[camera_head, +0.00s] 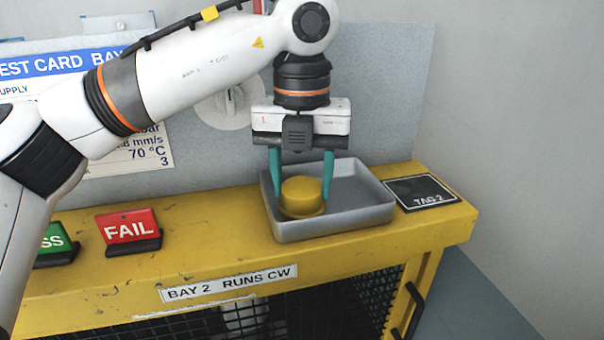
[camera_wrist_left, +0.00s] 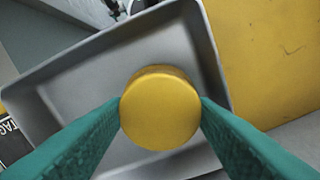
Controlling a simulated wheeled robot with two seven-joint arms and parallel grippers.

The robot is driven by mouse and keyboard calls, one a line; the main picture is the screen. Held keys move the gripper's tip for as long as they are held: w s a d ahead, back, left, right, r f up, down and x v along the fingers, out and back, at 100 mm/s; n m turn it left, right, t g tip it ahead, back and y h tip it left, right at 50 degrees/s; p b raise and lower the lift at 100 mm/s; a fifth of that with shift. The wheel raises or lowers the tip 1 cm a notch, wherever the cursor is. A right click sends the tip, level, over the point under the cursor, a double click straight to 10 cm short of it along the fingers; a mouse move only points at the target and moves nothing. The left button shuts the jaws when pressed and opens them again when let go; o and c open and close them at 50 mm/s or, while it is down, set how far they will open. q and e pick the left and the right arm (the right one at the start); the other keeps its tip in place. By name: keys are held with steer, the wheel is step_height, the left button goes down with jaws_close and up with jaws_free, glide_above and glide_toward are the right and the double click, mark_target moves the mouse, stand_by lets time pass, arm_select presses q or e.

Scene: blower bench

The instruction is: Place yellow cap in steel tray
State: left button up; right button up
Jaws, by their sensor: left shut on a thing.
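The yellow cap (camera_head: 303,193) is a round knob with a wider flange at its base, in the left part of the grey steel tray (camera_head: 362,216). My left gripper (camera_head: 301,198) points straight down over the tray, its teal fingers on either side of the cap. The left wrist view shows the cap (camera_wrist_left: 160,108) between the two fingertips (camera_wrist_left: 160,106), both touching its sides, with the tray floor (camera_wrist_left: 75,75) around it. I cannot tell whether the cap's base touches the tray floor. My right gripper is in neither view.
The tray stands on a yellow bench (camera_head: 200,240). A black TAG 2 plate (camera_head: 421,192) lies to its right. A red FAIL sign (camera_head: 130,227) and a green sign (camera_head: 55,240) stand to the left. A grey panel (camera_head: 375,90) rises behind.

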mark_target(302, 184)
arm_select(q)
steer(key=o, duration=0.7)
steer(key=shift+f, duration=0.1)
steer(key=shift+c, duration=0.2)
step_height(302, 184, up, 12)
steer(key=shift+w, duration=0.1)
